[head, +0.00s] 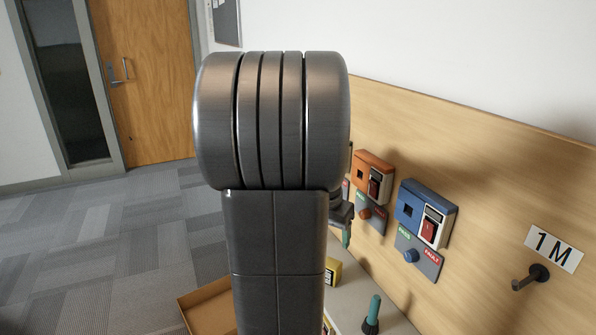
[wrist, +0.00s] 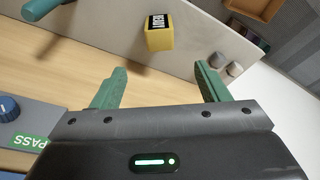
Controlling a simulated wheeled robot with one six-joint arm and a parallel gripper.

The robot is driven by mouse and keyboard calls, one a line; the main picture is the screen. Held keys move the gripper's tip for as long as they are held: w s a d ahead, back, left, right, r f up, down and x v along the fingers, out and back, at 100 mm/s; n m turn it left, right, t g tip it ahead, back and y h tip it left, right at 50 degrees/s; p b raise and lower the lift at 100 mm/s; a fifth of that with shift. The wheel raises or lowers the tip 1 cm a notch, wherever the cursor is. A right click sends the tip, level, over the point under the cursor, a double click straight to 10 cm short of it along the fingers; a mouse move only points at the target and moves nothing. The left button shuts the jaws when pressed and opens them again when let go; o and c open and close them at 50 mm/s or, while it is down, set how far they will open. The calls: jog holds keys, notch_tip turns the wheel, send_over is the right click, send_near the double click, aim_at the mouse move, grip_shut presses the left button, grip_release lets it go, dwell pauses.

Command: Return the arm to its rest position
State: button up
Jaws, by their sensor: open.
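My gripper (wrist: 160,84) is open, with its two green fingers spread wide and nothing between them in the wrist view. In the head view my dark arm fills the middle and hides most of the gripper; only a small green and dark part shows at the arm's right edge, close to the wooden panel (head: 480,165). In the wrist view a grey plate with a blue knob (wrist: 8,106) and a green PASS label lies at the left, beside the gripper.
A blue unit (head: 425,213) and an orange unit (head: 372,177) are mounted on the panel. A peg (head: 531,277) sticks out under a 1M sign (head: 554,249). A yellow block (wrist: 159,39) and a teal-handled object (head: 373,311) are on the pale shelf. Open carpet lies left.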

jog(key=b+x, duration=0.1)
jog(key=x, duration=1.1)
jog(key=shift+s, duration=0.1)
jog(key=shift+r+p, duration=0.35)
jog(key=shift+p, duration=0.15)
jog(key=shift+w+d+p+v, duration=0.1)
jog(key=shift+w+p+v, duration=0.05)
jog(key=shift+p+v, duration=0.55)
jog(key=shift+w+d+p+v, duration=0.1)
jog(key=shift+p+v, duration=0.45)
jog(key=shift+v, duration=0.25)
